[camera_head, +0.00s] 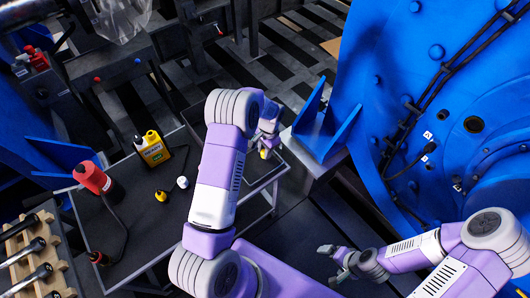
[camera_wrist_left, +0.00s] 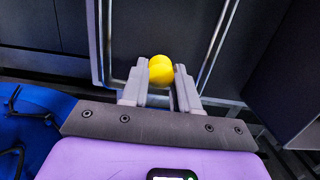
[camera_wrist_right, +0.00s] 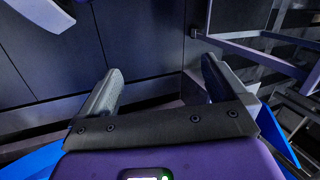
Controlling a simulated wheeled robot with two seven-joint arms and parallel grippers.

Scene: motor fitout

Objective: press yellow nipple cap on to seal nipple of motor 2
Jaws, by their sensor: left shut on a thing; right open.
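My left gripper (camera_head: 265,150) is shut on a small round yellow nipple cap (camera_wrist_left: 161,69). The cap sits between the fingertips in the left wrist view, and a bit of yellow shows at the fingertips in the head view. This gripper is over the right end of the dark cart, left of the blue motor. My right gripper (camera_head: 337,262) is open and empty, low in front of the motor. The large blue motor (camera_head: 375,60) fills the right of the head view. I cannot make out its seal nipple or tell which motor number it is.
The dark cart (camera_head: 146,225) carries a red oil can (camera_head: 92,178), a yellow bottle (camera_head: 152,150), another small yellow piece (camera_head: 161,196) and a white one (camera_head: 183,182). A tool rack (camera_head: 35,255) stands at left. A blue bracket (camera_head: 325,125) juts out near my left gripper.

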